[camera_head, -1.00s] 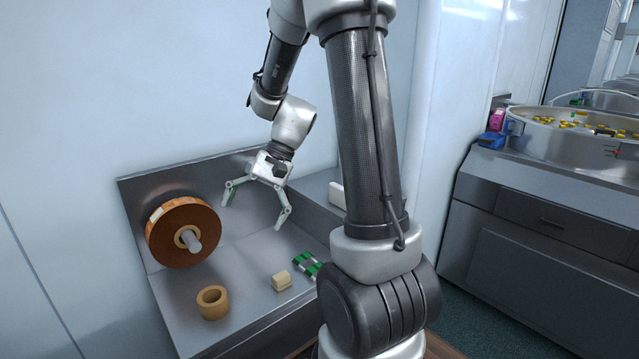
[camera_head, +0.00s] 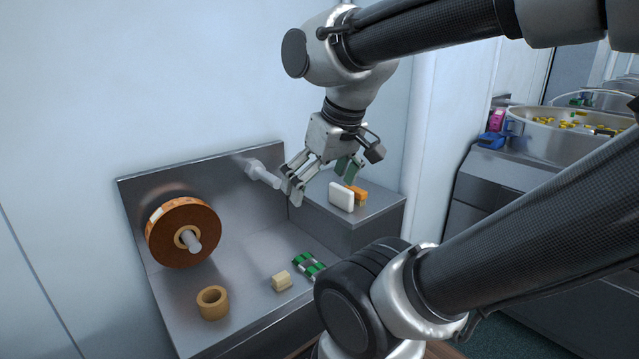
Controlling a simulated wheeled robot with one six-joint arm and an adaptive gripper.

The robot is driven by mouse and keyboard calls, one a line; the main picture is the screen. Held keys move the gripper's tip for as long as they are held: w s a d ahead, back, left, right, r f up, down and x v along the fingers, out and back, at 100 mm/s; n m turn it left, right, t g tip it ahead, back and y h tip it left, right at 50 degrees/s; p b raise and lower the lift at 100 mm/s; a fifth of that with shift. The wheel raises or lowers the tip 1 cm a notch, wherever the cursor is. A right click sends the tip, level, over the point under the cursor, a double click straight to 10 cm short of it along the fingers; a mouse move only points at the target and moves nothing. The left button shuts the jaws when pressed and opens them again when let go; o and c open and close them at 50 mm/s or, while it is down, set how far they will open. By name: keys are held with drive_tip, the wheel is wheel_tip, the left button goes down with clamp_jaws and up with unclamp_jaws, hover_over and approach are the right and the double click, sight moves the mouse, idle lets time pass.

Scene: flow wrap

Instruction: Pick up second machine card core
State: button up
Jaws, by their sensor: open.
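A tan card core (camera_head: 212,303), a short hollow ring, stands with its opening up on the lower metal bench (camera_head: 240,262) near its front left. A reel of brown film (camera_head: 170,222) hangs on a left spindle and has a tan core (camera_head: 182,240) at its centre. My gripper (camera_head: 321,183) is open and empty. It is high above the right part of the bench, near a bare second spindle (camera_head: 262,174), well up and right of the standing card core. I cannot tell whether it touches that spindle.
A small cream block (camera_head: 281,281) and a green-and-white item (camera_head: 309,266) lie on the bench right of the core. A white block (camera_head: 341,197) and an orange item (camera_head: 358,196) stand on the raised right step (camera_head: 362,215). A round metal bowl (camera_head: 560,140) stands farther right.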

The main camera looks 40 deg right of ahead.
idle(0.3)
drive_tip(key=m+g, duration=0.4)
drive_tip(key=m, duration=1.3)
approach(213, 301)
drive_tip(key=s, duration=0.2)
drive_tip(key=f, duration=0.7)
drive_tip(key=shift+s+a+f, duration=0.15)
drive_tip(key=shift+a+f, duration=0.1)
drive_tip(key=shift+a, duration=0.1)
